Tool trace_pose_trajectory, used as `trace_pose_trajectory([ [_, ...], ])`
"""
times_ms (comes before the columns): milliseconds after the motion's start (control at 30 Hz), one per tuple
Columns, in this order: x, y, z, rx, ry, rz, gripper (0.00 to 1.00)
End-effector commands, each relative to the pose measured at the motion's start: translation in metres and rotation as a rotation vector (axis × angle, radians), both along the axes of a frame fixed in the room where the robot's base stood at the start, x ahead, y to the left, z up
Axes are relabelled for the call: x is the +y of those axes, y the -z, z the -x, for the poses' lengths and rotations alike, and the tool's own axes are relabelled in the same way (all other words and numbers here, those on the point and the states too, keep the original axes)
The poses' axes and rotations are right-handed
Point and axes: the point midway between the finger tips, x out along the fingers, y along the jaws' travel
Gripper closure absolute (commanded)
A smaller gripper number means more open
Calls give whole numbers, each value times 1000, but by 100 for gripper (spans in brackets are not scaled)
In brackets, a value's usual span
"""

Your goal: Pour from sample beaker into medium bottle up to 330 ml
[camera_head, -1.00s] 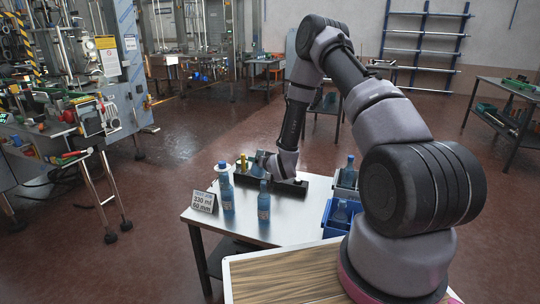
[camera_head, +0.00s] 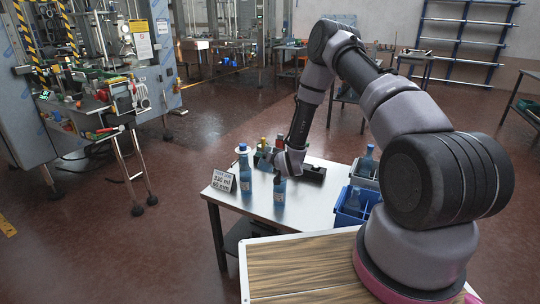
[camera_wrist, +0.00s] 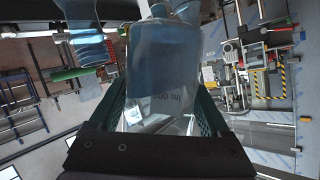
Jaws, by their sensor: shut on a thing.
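My gripper (camera_wrist: 160,110) is shut on a clear beaker (camera_wrist: 160,122) with "ml" lettering, seen upside down between the green fingers in the wrist view. Blue shows through its glass; I cannot tell liquid from a bottle behind. In the head view my gripper (camera_head: 268,158) is low over the far side of the table, and the beaker is hard to make out there. I cannot tell which is the medium bottle. Fill levels are unreadable.
A sign (camera_head: 223,181) reading "330 ml" and "60 mm" stands at the left table edge. A dark rack (camera_head: 314,172) lies behind. A blue bin (camera_head: 349,217) and a grey bin (camera_head: 362,178) with bottles stand at the right. The front middle of the table (camera_head: 305,203) is bare.

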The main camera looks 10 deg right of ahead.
Motion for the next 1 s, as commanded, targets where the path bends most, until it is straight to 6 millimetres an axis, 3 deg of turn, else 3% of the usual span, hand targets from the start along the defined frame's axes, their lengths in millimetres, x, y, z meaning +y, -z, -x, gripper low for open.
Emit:
trace_pose_trajectory([
  [1000,7,-7,0,19,-2,-193,97],
])
